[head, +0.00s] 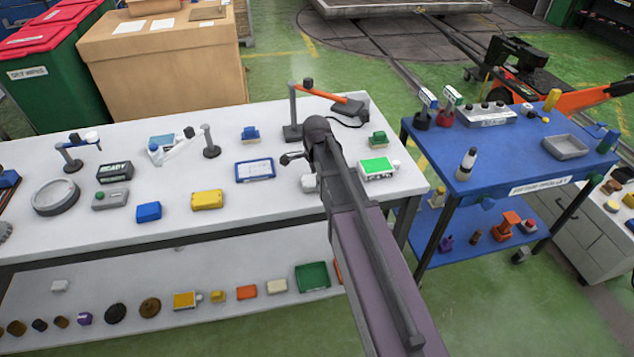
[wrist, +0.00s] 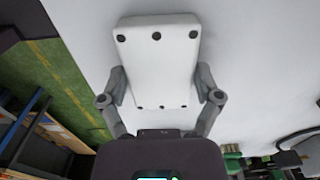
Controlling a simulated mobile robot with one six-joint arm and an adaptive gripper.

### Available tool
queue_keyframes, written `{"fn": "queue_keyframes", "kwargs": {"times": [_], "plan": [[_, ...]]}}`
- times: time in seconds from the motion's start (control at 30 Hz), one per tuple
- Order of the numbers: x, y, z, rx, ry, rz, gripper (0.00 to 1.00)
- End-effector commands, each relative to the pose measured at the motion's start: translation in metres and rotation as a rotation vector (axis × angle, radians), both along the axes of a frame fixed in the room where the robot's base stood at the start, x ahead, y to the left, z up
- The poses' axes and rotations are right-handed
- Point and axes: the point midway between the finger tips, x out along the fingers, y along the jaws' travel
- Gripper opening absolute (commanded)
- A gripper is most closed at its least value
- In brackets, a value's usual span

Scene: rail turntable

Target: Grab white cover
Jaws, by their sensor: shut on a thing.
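The white cover (wrist: 158,60) is a pale rectangular block with several dark round holes along its ends, seen large in the wrist view. My gripper (wrist: 163,86) has one finger on each long side of it and is shut on it. In the head view, a small part of the white cover (head: 309,184) shows beside my gripper (head: 300,170), over the white table; my arm hides the rest. I cannot tell whether the cover touches the table top.
On the white table (head: 270,200), a blue-framed panel (head: 255,169) lies left of my gripper and a green-topped white box (head: 378,167) lies right. A lamp with an orange arm (head: 318,92) stands behind. A blue trolley (head: 510,165) stands right.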

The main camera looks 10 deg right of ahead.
Motion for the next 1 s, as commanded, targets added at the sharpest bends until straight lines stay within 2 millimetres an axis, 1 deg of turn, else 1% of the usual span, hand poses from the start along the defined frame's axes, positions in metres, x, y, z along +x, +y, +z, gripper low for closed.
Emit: {"fn": "queue_keyframes", "kwargs": {"times": [0.27, 0.47, 0.67, 0.87, 0.9, 1.0], "plan": [[0.000, 0.000, 0.001, 0.000, 0.000, 0.000, 0.21], [0.000, 0.000, 0.007, 0.000, 0.000, 0.000, 0.21], [0.000, 0.000, 0.021, 0.000, 0.000, -0.001, 0.21], [0.000, 0.000, 0.039, 0.000, 0.000, -0.001, 0.21], [-0.005, 0.000, 0.040, 0.000, 0.000, 0.000, 0.21], [-0.034, 0.004, 0.039, 0.000, 0.001, 0.000, 0.21]]}}
